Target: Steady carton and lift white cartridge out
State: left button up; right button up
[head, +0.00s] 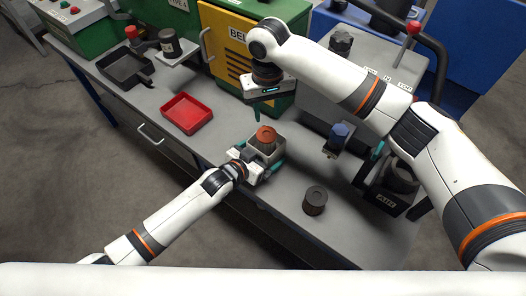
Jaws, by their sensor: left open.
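A small grey open-topped carton (278,152) stands on the grey workbench near its front edge. An orange-brown topped cylinder (266,134) sticks up out of it; I cannot make out a white cartridge. My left gripper (264,170) is low at the carton's front, with its teal fingers on either side of the carton. It is open; whether the fingers touch the walls is unclear. My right gripper (257,114) points down above and slightly behind the carton, apart from the cylinder. Its fingertips overlap in this view, so its opening is hard to judge.
A dark cylinder (315,200) stands right of the carton. A blue-topped device (338,138) and a labelled black bin (388,200) are farther right. A red tray (187,113) and a black tray (124,69) lie left. A yellow-and-green cabinet (226,45) stands behind.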

aim_at(267, 134)
pick_arm(q)
jog(key=shift+w+d, duration=0.1)
jog(key=shift+w, duration=0.05)
jog(key=c, duration=1)
jog(key=shift+o, duration=0.2)
pick_arm(e)
jog(key=o, duration=0.4)
pick_arm(q)
jog(key=shift+f, duration=0.1)
pick_arm(e)
jog(key=n, duration=0.6)
jog(key=shift+d+r, duration=0.1)
jog(key=shift+d, duration=0.05)
jog(key=shift+n, duration=0.4)
notch_tip(267, 134, down, 6)
jog(key=shift+f, duration=3)
